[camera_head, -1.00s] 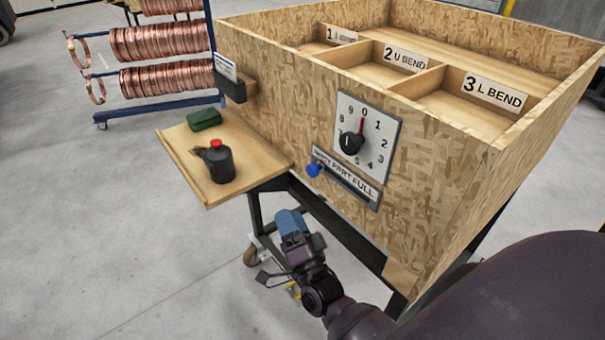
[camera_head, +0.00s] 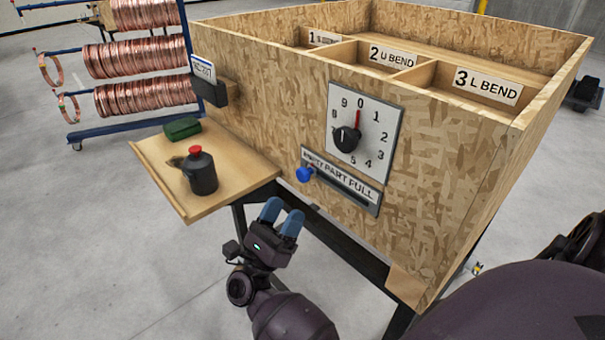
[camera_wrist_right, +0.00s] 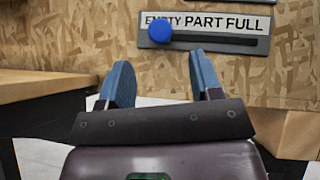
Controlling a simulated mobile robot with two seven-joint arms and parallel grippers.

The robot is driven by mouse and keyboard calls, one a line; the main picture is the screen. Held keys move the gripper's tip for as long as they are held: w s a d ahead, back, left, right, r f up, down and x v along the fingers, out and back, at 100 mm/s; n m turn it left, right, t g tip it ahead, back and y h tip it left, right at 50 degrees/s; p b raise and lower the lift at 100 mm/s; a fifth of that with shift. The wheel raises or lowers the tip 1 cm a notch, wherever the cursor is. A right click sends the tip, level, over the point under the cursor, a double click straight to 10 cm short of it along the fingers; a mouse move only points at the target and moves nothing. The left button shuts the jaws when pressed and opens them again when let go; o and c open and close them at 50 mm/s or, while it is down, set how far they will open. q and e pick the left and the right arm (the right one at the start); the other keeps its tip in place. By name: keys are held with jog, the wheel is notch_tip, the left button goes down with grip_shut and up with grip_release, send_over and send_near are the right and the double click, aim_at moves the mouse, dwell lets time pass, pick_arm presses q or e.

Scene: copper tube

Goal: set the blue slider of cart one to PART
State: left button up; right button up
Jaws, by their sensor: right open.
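The blue slider knob (camera_head: 304,174) sits at the left end of its slot, under the word EMPTY, on the front wall of the wooden cart (camera_head: 440,190). The label plate (camera_head: 350,185) reads EMPTY PART FULL. In the right wrist view the blue knob (camera_wrist_right: 159,32) is ahead of the fingers, left of the word PART on the plate (camera_wrist_right: 205,30). My right gripper (camera_head: 281,215) is open and empty, below and a little left of the knob, apart from it. Its two blue fingers (camera_wrist_right: 163,82) point toward the cart wall. My left gripper is not in view.
A dial (camera_head: 362,128) is mounted just above the slider. A wooden side shelf (camera_head: 235,185) left of the slider holds a dark bottle with a red cap (camera_head: 200,172) and a green item (camera_head: 182,128). Copper coils (camera_head: 140,60) hang on a rack behind.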

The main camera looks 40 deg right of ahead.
aim_at(301, 180)
jog(key=p+x, duration=0.2)
jog(key=x, duration=0.6)
jog(key=shift+w+d+r, duration=0.1)
jog(key=shift+d+r, duration=0.1)
jog(key=shift+r, duration=0.1)
grip_shut()
